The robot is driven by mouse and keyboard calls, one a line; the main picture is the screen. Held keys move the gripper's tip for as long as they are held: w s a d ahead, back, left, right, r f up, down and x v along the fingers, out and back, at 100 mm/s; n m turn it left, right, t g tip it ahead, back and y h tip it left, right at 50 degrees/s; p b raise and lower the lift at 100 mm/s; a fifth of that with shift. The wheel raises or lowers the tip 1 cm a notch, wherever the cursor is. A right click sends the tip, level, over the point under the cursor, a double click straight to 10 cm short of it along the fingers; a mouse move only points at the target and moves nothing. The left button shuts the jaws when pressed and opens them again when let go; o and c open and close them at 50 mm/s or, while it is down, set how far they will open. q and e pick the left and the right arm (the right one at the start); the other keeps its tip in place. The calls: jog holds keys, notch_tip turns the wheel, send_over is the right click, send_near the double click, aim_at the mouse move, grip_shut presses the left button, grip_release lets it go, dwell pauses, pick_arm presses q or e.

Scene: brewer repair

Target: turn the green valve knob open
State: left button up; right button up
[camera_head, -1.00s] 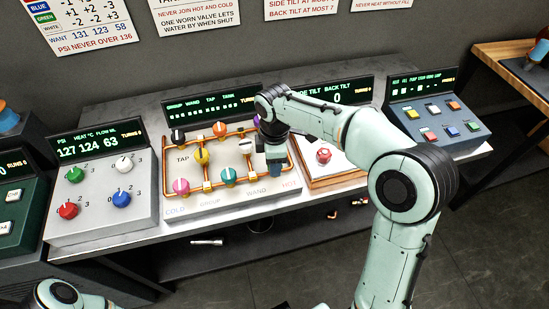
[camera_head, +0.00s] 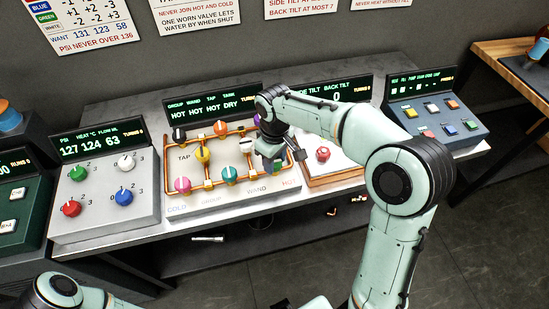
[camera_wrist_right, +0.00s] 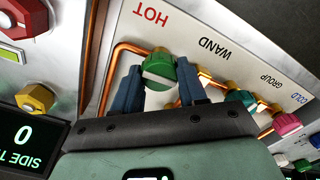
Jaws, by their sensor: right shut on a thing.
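The green valve knob (camera_wrist_right: 160,68) sits on the copper pipe by the HOT label in the right wrist view. My right gripper (camera_wrist_right: 158,78) has one finger on each side of it and is shut on it. In the head view my right gripper (camera_head: 271,158) is at the right end of the valve panel (camera_head: 210,208) and hides the green knob. Only a piece of my left arm shows at the lower left of the head view; its gripper is out of sight.
A teal knob (camera_head: 229,173), a pink knob (camera_head: 182,184) and several others sit on the same pipes. A tilt panel with a red knob (camera_head: 323,153) stands close on the right.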

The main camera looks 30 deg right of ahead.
aim_at(275, 161)
jog(key=shift+m, duration=0.3)
jog(key=o, duration=1.1)
jog(key=shift+c, duration=0.2)
pick_arm(q)
jog(key=w+r+p, duration=0.2)
jog(key=r, duration=0.1)
jog(key=shift+w, duration=0.15)
pick_arm(e)
notch_tip(275, 161, up, 13)
jog(key=shift+r, duration=0.2)
